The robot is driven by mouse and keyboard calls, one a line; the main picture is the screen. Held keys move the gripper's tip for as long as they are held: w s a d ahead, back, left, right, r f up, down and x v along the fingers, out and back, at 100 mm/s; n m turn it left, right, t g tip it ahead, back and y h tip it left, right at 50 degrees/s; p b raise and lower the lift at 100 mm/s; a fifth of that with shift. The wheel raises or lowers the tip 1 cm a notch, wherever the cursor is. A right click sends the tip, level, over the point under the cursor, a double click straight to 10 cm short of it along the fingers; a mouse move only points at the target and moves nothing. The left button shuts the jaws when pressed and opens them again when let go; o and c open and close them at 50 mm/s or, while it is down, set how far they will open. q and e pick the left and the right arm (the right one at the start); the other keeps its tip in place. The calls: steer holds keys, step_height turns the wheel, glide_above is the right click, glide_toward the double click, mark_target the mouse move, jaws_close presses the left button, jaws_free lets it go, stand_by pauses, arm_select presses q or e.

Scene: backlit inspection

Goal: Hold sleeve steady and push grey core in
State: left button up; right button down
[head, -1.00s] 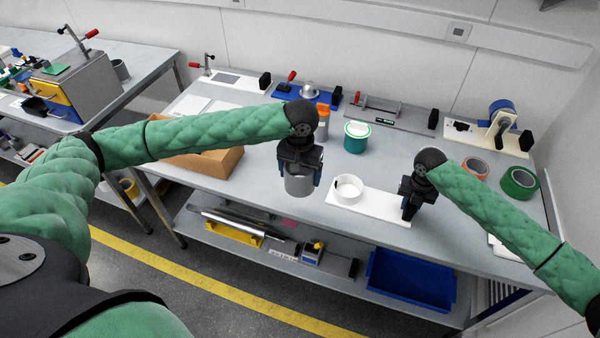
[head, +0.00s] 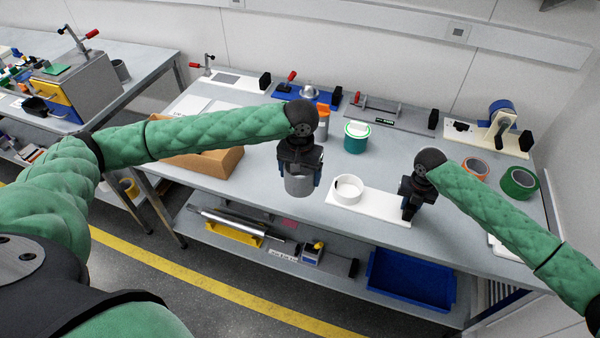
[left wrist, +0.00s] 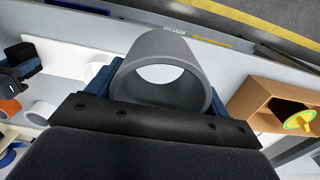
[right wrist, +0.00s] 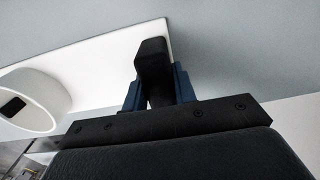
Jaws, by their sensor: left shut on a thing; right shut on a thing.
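My left gripper (head: 300,172) is shut on the grey core (head: 299,186), a hollow cylinder. It holds the core above the front of the bench, left of the white sleeve. In the left wrist view the core (left wrist: 135,78) sits between the blue finger pads, its open bore visible. The white sleeve (head: 347,190), a short ring, stands on a white base plate (head: 376,211); it also shows in the right wrist view (right wrist: 25,88). My right gripper (head: 408,205) is shut on a black block (right wrist: 152,58) at the plate's right end. Core and sleeve are apart.
A brown cardboard box (head: 205,162) stands at left on the bench. A green-and-white container (head: 356,138) is behind the sleeve. Tape rolls, orange (head: 475,169) and green (head: 519,183), lie at right. A blue bin (head: 412,280) is on the lower shelf.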

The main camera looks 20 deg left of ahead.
arm_select(q)
steer(key=shift+r, duration=0.1)
stand_by(0.3)
steer(key=w+d+r, duration=0.2)
steer(key=w+d, duration=0.1)
steer(key=d, duration=0.3)
steer(key=w+f+n, duration=0.2)
steer(key=w+n, duration=0.3)
steer(key=w, duration=1.5)
steer(key=w+a+f+n, duration=0.4)
steer(key=w+a+f, duration=0.1)
steer(key=a, duration=0.3)
steer(key=shift+s+d+f, duration=0.15)
steer(key=shift+f, duration=2.3)
steer(key=shift+s+d+f, duration=0.1)
steer(key=shift+s+f, duration=0.05)
steer(key=shift+f, duration=2.3)
steer(key=shift+f, duration=0.15)
steer(key=o, duration=1)
